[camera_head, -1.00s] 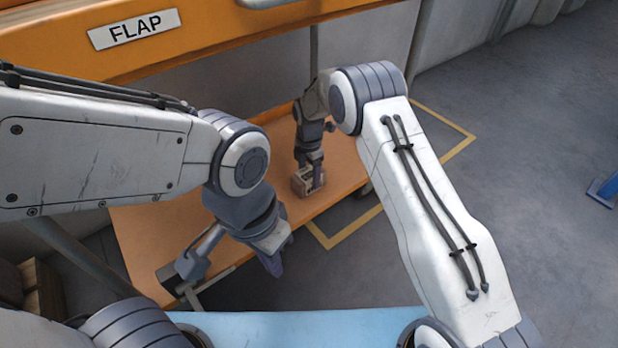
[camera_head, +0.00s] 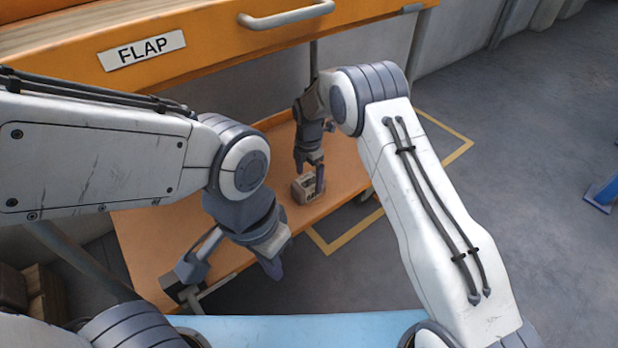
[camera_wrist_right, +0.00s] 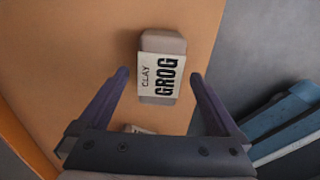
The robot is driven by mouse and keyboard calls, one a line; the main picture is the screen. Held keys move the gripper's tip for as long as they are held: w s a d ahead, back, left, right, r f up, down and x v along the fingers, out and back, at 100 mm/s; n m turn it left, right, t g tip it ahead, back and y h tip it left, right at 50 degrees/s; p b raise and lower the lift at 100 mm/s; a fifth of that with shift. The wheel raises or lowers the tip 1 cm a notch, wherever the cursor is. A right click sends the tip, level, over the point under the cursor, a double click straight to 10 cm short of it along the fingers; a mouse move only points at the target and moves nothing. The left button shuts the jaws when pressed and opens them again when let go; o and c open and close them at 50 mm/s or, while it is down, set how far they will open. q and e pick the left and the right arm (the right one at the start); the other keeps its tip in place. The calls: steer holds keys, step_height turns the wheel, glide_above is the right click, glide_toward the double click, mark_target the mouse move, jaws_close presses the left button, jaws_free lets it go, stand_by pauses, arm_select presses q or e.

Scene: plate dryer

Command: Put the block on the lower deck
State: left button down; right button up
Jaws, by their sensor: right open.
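The block (camera_head: 309,190), a grey-beige brick with a "CLAY GROG" label, rests on the orange lower deck (camera_head: 235,255) near its right edge. In the right wrist view the block (camera_wrist_right: 163,45) lies on the orange surface, ahead of and between the fingertips. My right gripper (camera_head: 308,172) is open above the block, with its purple fingers apart and clear of it in the wrist view (camera_wrist_right: 160,80).
The orange flap (camera_head: 220,50) with a handle (camera_head: 286,17) overhangs the deck at the back. A second pale labelled item (camera_wrist_right: 135,129) shows partly behind my right gripper's palm. A blue object (camera_head: 604,190) stands on the floor at right, where the floor is mostly open.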

mark_target(309, 180)
step_height(309, 180, up, 5)
steer(key=shift+f+p, duration=0.1)
steer(key=shift+p, duration=1)
arm_select(q)
step_height(309, 180, up, 3)
